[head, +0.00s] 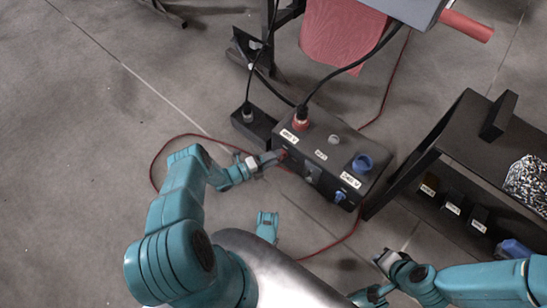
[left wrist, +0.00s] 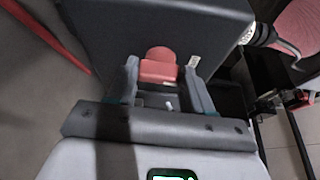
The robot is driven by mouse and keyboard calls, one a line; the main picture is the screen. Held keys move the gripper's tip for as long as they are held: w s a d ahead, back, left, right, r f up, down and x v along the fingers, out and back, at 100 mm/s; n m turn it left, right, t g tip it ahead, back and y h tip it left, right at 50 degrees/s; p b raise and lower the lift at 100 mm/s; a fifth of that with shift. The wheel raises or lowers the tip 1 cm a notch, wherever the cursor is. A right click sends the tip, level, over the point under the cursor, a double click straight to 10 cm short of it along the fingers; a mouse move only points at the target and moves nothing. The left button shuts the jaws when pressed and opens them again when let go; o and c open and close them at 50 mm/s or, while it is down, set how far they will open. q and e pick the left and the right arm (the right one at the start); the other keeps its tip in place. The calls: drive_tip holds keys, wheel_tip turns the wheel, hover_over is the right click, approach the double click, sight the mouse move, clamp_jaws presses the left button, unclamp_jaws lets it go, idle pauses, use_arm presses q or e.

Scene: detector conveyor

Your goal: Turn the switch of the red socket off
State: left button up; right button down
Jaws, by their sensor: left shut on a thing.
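A black socket box (head: 325,155) stands on the floor. Its red socket (head: 300,122) on top has a black cable plugged in; its blue socket (head: 362,163) is at the right. The red switch (left wrist: 158,66) is on the box face in front of my left gripper. In the left wrist view, the left gripper (left wrist: 160,80) has a finger on each side of the red switch and is shut on it. In the head view, the left gripper (head: 273,157) reaches the box's left end and mostly hides that switch. My right gripper (head: 385,259) is at the lower right, away from the box; its jaws are unclear.
A blue switch (head: 341,196) sits on the box's right front. A small black box (head: 254,125) with a cable stands behind left. A black shelf (head: 440,150) is close on the right. A red cable (head: 153,165) lies on the floor. The floor at left is clear.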

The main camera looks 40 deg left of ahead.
use_arm(q)
drive_tip(key=shift+n, duration=0.4)
drive_tip(key=o, duration=1)
drive_tip(key=shift+o, duration=0.2)
drive_tip(key=p+v, duration=0.1)
drive_tip(key=v, duration=1.5)
drive_tip(key=shift+f, duration=0.3)
use_arm(e)
drive_tip(key=shift+s+a+r, duration=0.1)
drive_tip(key=shift+s+r, duration=0.35)
drive_tip(key=shift+r, duration=0.15)
use_arm(q)
drive_tip(key=shift+s, duration=0.1)
